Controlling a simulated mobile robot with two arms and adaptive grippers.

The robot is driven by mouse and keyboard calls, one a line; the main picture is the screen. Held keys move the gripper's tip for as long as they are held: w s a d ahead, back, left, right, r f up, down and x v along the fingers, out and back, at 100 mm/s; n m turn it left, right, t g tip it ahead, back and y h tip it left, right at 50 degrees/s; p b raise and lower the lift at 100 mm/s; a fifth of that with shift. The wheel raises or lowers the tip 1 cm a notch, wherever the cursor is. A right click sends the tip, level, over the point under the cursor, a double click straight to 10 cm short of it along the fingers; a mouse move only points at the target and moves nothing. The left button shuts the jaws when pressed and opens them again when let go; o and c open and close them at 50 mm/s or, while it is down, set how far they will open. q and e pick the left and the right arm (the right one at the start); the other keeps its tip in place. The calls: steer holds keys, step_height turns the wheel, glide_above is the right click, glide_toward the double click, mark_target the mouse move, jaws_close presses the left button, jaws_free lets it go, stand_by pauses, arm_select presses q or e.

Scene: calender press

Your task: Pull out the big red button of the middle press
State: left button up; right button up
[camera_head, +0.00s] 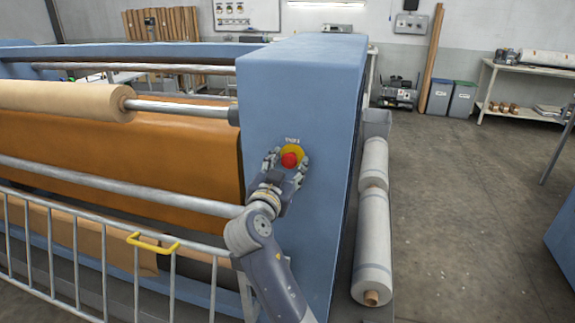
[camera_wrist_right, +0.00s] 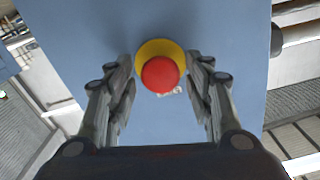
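The big red button (camera_head: 289,160) sits on a yellow round base (camera_head: 293,152) on the blue end housing of the press (camera_head: 285,110). My right gripper (camera_head: 288,164) is at the button, with one finger on each side of it. In the right wrist view the red button (camera_wrist_right: 160,75) lies between the two open fingers of the right gripper (camera_wrist_right: 159,85), with a gap on both sides. The yellow base (camera_wrist_right: 160,50) shows behind it. My left gripper is not in view.
A metal guard fence (camera_head: 105,260) with a yellow handle (camera_head: 152,242) stands at the left front. White film rolls (camera_head: 372,240) lie along the right side of the housing. The floor further right (camera_head: 460,210) is mostly clear.

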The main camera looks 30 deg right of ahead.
steer(key=shift+r, duration=0.2)
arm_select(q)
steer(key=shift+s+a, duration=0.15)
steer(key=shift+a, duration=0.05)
arm_select(e)
glide_toward(293, 118)
steer(key=x, duration=0.4)
steer(key=shift+w+d, duration=0.25)
